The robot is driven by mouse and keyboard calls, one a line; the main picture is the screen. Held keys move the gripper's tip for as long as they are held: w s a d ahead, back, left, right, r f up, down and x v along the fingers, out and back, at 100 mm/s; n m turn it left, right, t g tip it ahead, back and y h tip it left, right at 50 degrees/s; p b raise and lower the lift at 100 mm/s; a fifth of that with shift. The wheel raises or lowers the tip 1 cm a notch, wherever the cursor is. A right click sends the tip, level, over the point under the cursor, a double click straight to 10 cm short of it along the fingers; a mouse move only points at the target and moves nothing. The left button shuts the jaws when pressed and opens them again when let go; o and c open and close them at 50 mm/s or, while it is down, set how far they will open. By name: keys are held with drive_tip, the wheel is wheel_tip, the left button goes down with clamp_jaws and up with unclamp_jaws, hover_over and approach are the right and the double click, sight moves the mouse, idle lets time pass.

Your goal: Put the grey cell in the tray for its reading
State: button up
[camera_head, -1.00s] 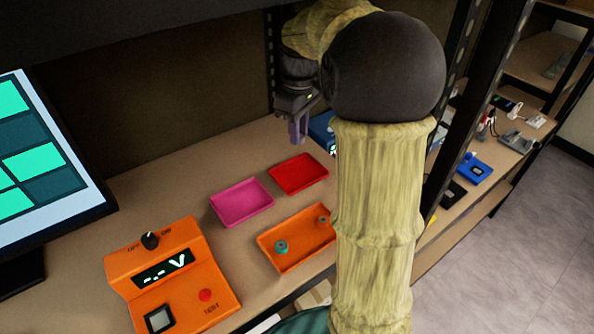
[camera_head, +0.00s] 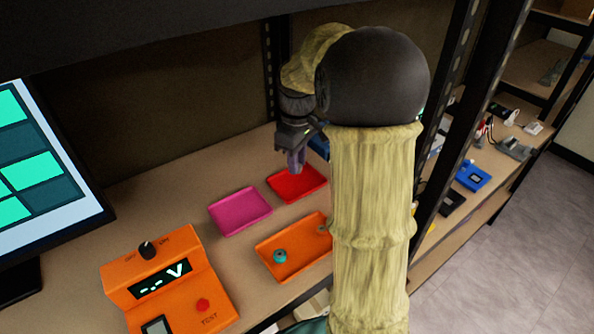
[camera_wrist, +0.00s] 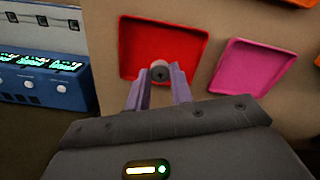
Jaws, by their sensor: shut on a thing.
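My gripper (camera_head: 290,166) is shut on the grey cell and hangs over the back edge of the red tray (camera_head: 312,187). In the wrist view, the round end of the grey cell (camera_wrist: 160,70) shows between the two purple fingertips (camera_wrist: 160,82), in front of the near part of the red tray (camera_wrist: 160,28). The tray looks empty. The head view hides the cell behind the fingers. A pink tray (camera_head: 240,211) lies left of the red one, empty. An orange tester (camera_head: 205,270) stands at the front left; its display reads "-.- V".
An orange tray (camera_head: 292,266) in front holds a teal cell (camera_head: 279,256) and an orange-brown cell (camera_head: 321,229). A blue instrument (camera_wrist: 45,80) stands beside the red tray. A monitor (camera_head: 40,170) is at the left, and a rack post (camera_head: 440,165) rises at the right.

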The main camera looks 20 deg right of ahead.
drive_tip(key=shift+f, duration=1.85)
drive_tip(key=shift+f, duration=0.1)
drive_tip(key=o, duration=0.7)
drive_tip(key=shift+o, duration=0.2)
drive_tip(key=shift+r, duration=3.9)
